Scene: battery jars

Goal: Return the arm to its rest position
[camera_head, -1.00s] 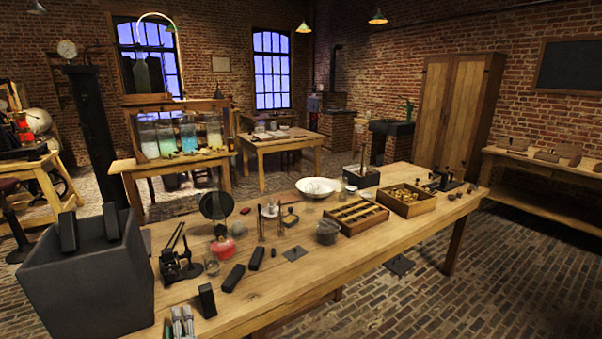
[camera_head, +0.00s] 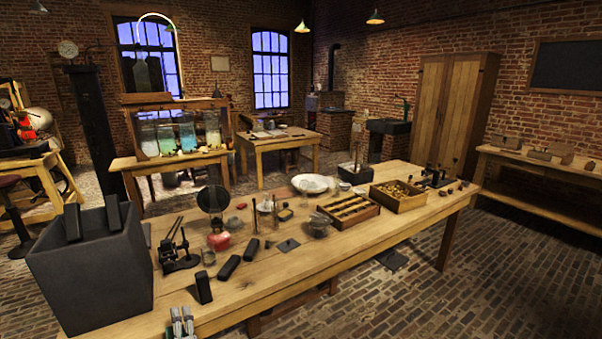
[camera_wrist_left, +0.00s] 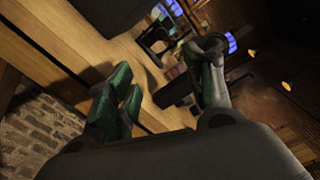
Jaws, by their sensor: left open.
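My left gripper (camera_head: 182,324) shows at the bottom edge of the head view, in front of the long wooden table (camera_head: 290,270). Only its fingertips are in frame, and the rest of the arm is cut off. In the left wrist view the jaws (camera_wrist_left: 163,90) stand apart with nothing between them. My right gripper is in neither view.
A dark grey bin (camera_head: 95,280) stands at the table's left end, close to my left gripper. Black blocks (camera_head: 203,288), a red lamp (camera_head: 219,240), a white bowl (camera_head: 312,184) and wooden trays (camera_head: 350,211) are on the table.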

